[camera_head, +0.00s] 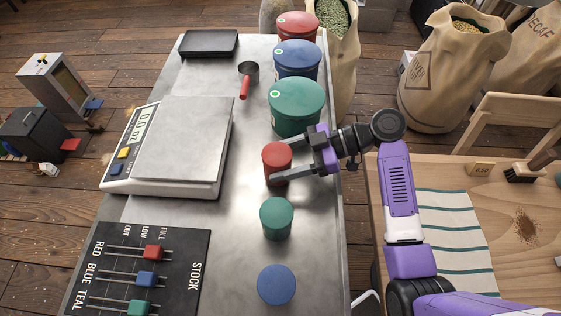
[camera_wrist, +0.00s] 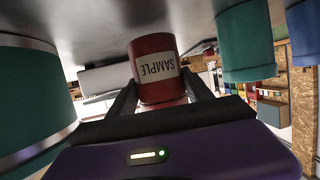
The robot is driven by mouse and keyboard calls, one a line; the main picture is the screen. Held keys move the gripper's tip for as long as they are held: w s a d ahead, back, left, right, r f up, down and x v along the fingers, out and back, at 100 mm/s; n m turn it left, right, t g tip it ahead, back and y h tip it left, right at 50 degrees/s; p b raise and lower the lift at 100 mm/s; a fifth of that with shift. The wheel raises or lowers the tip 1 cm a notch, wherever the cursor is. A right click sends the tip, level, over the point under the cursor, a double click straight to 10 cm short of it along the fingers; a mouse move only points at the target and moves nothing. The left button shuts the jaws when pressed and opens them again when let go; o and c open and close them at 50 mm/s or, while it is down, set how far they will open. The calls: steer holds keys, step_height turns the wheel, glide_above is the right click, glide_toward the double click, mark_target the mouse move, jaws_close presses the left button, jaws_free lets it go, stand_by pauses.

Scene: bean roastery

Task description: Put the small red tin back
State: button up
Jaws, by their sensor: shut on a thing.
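The small red tin (camera_head: 277,159) is on or just above the metal bench, in line with the small teal tin and the blue tin. My gripper (camera_head: 281,161) reaches in from the right, its two fingers closed on the tin's sides. In the wrist view the small red tin (camera_wrist: 154,66) sits between my fingers, and its label reads SAMPLE upside down. I cannot tell whether its base touches the bench. A large red tin (camera_head: 297,27) stands at the far end of the bench.
A large teal tin (camera_head: 296,106) and large blue tin (camera_head: 297,61) stand behind. A small teal tin (camera_head: 276,217) and small blue tin (camera_head: 276,284) stand in front. A scale (camera_head: 177,146) and STOCK slider board (camera_head: 187,250) lie left. A red-handled scoop (camera_head: 246,82) lies further back.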

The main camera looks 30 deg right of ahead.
steer(key=shift+f, duration=0.7)
steer(key=shift+f, duration=0.15)
steer(key=o, duration=1.7)
steer(key=shift+r, duration=0.3)
steer(key=b+v, duration=0.2)
steer(key=v, duration=1)
steer(key=shift+f+b, duration=0.1)
steer(key=shift+b, duration=0.2)
